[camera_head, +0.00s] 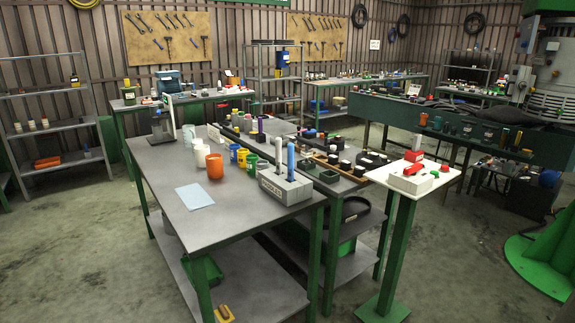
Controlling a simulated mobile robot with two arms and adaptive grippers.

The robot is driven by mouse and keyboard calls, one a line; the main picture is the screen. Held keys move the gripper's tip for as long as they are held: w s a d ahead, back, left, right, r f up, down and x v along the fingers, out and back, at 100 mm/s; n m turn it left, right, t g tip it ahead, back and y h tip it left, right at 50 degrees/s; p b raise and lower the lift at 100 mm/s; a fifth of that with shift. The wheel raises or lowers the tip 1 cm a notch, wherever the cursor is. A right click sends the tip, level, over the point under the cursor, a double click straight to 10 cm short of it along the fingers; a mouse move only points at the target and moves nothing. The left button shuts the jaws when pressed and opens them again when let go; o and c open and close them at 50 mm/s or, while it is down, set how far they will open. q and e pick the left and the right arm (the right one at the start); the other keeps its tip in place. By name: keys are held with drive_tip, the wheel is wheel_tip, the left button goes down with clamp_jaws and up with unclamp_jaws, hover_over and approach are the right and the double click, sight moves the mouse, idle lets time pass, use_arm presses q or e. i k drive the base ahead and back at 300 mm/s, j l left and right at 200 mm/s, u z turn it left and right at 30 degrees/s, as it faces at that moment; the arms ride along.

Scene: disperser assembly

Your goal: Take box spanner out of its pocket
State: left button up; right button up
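A grey block with pockets (299,194) and a label on its front stands at the right front corner of the near workbench. A tall blue rod-like tool (291,160) and a pale grey one (279,151) stand upright in it. A shorter grey piece (297,177) sits in its top. I cannot tell at this size which of these, if any, is the box spanner. Neither of my grippers is in view.
The near workbench (165,170) holds an orange cup (215,166), several coloured cups and a pale blue sheet (195,196). A small white-topped stand (384,178) with red parts is at the right. A bench behind bears trays of dark parts. Floor at left is free.

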sight(307, 153)
drive_tip(key=i+l+z, duration=0.2)
drive_tip(key=i+z, duration=0.25)
drive_tip(key=i, duration=0.4)
drive_tip(key=i+j+z, duration=0.1)
drive_tip(key=i+z, duration=0.4)
drive_tip(key=i, duration=0.35)
